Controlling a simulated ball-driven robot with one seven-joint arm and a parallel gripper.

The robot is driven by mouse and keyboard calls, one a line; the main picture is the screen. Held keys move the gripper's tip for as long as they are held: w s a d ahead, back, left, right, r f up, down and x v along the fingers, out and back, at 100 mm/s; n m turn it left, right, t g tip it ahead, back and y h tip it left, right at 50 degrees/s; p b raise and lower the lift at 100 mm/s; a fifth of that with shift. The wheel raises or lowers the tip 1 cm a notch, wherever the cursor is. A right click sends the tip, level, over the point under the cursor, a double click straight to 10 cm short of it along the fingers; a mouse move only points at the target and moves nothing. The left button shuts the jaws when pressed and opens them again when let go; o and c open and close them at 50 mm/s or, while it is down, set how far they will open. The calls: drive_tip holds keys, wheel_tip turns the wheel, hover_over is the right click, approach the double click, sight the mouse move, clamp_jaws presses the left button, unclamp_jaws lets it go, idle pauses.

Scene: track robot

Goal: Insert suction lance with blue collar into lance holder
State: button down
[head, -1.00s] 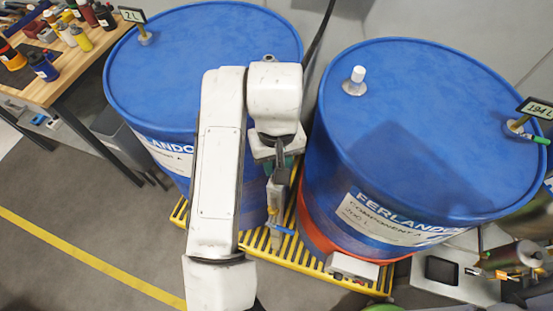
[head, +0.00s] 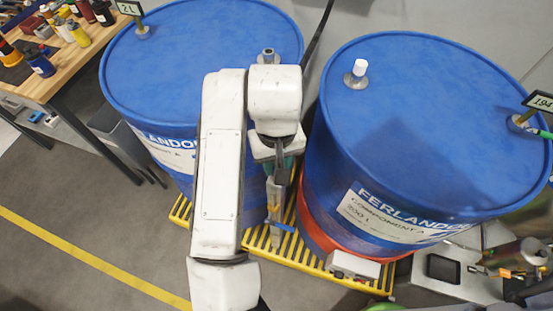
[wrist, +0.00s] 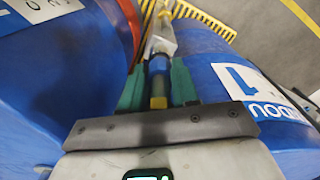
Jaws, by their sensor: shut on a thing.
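My gripper (head: 280,168) is low between the two blue drums, pointing down. In the wrist view its green-padded fingers (wrist: 158,88) are shut on the suction lance. The lance's blue collar (wrist: 158,66) shows between the fingers, with a yellowish end (wrist: 158,101) close to the gripper body. Beyond the collar a pale, translucent tubular part (wrist: 162,38) runs away toward the yellow grating. In the head view a slim upright piece with blue side parts (head: 286,228), possibly the lance holder, stands below the gripper. I cannot tell whether the lance tip is inside it.
The left drum (head: 200,50) and right drum (head: 430,110) stand close on both sides of the gripper. Yellow slatted grating (head: 310,261) lies below. A workbench with bottles (head: 40,85) is far left.

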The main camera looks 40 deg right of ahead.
drive_tip(key=shift+f+b, duration=0.45)
drive_tip(key=shift+f, duration=0.15)
drive_tip(key=c, duration=0.8)
unclamp_jaws()
drive_tip(key=shift+r, duration=0.1)
wheel_tip(320, 180, up, 11)
drive_tip(key=shift+f+p, duration=0.2)
drive_tip(key=shift+p, duration=0.35)
drive_tip(key=shift+a, duration=0.1)
